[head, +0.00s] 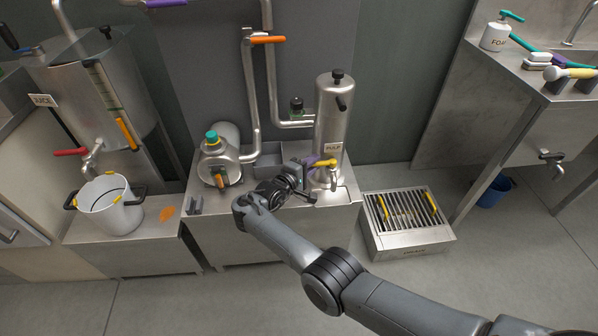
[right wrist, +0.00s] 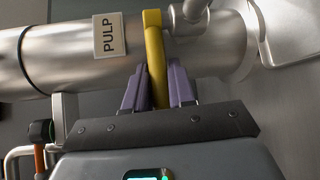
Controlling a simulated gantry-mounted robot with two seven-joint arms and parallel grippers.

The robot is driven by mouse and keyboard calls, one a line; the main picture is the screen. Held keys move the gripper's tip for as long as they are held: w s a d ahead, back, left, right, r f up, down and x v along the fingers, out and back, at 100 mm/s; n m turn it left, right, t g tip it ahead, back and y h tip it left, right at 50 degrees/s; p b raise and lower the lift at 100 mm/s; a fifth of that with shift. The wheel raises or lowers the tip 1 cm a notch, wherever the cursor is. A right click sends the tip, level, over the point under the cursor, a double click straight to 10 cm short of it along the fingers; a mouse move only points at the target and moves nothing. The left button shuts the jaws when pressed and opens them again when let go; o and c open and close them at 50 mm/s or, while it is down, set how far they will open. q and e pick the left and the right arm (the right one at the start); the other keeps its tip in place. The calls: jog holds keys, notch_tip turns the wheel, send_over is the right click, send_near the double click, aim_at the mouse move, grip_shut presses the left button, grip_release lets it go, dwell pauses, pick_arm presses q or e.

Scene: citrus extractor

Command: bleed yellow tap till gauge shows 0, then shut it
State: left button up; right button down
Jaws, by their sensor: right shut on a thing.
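The yellow tap lever (head: 325,163) is low on the steel cylinder (head: 329,115) labelled PULP. My right gripper (head: 309,162) reaches it from the left in the head view, its purple fingers at the lever. In the right wrist view the lever (right wrist: 155,55) passes between the two fingers (right wrist: 154,88), which are shut on it. The tap's spout (head: 333,181) points down over the steel stand. I cannot pick out a readable gauge; no dial reading shows in either view. My left gripper is not in view.
A floor grate box (head: 408,222) stands right of the stand. A white pot (head: 110,204) stands left, under a red-handled tap (head: 72,152). An orange-handled pipe (head: 266,39) rises behind. A right-hand counter (head: 520,80) holds a soap bottle and brushes. Open floor lies in front.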

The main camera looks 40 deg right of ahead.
dwell(0.4)
jog(key=c, duration=1.3)
grip_release()
jog(key=shift+d, duration=0.15)
jog(key=shift+a+r, duration=0.1)
jog(key=shift+a, duration=0.3)
jog(key=p+v, duration=0.3)
jog(key=v, duration=0.7)
